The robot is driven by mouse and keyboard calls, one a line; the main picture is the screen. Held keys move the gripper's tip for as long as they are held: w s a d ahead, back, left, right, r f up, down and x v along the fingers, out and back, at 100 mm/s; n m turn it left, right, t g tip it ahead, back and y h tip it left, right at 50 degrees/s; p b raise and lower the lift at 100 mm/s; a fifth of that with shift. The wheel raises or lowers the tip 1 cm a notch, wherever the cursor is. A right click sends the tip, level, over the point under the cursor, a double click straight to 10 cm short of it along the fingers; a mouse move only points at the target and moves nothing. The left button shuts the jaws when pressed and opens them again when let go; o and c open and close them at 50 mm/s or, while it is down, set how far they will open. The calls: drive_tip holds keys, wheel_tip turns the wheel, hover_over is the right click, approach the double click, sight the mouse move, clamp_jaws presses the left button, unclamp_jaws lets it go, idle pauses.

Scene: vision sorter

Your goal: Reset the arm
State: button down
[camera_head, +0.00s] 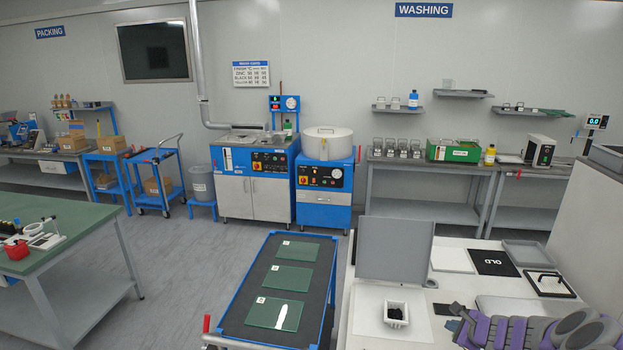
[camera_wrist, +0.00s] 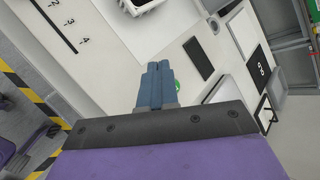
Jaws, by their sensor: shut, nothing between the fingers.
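My gripper (camera_wrist: 158,68) shows in the wrist view with its two blue-grey fingers together and nothing between them. It is over the white worktop, and I cannot tell its exact height. In the head view my purple and grey arm reaches in low at the bottom right, over the same white table (camera_head: 390,345).
A white bin (camera_head: 396,303) with dark contents stands left of my arm. A blue cart (camera_head: 228,318) with glass plates stands left. Grey floor (camera_head: 170,290) is clear beyond it.

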drive_tip(key=w+a+r+n+y, duration=0.15)
drive_tip(key=a+r+n, duration=0.25)
drive_tip(key=a+r, duration=0.5)
drive_tip(key=s+a+r+n+g+y, duration=0.2)
drive_tip(key=s+a+r+n, duration=0.15)
drive_tip(key=a, duration=0.45)
drive_tip(key=s+a+r+n+g+y, duration=0.1)
drive_tip(key=s+a+r+n, duration=0.1)
drive_tip(key=s+a+n, duration=0.45)
drive_tip(key=s+a+r+n+g+y, duration=0.1)
drive_tip(key=s+a+r+g+y, duration=0.1)
drive_tip(key=a, duration=0.7)
drive_tip(key=s+a+n+g+h, duration=0.3)
drive_tip(key=s+n+g+h, duration=0.35)
drive_tip(key=s, duration=1.65)
drive_tip(key=s+d+n, duration=0.1)
drive_tip(key=s+d, duration=0.1)
drive_tip(key=s, duration=0.3)
drive_tip(key=s+d+n+h, duration=0.1)
drive_tip(key=s+d+n, duration=0.1)
drive_tip(key=s, duration=0.3)
drive_tip(key=shift+s+d, duration=0.25)
drive_tip(key=shift+d, duration=0.55)
drive_tip(key=shift+d, duration=0.1)
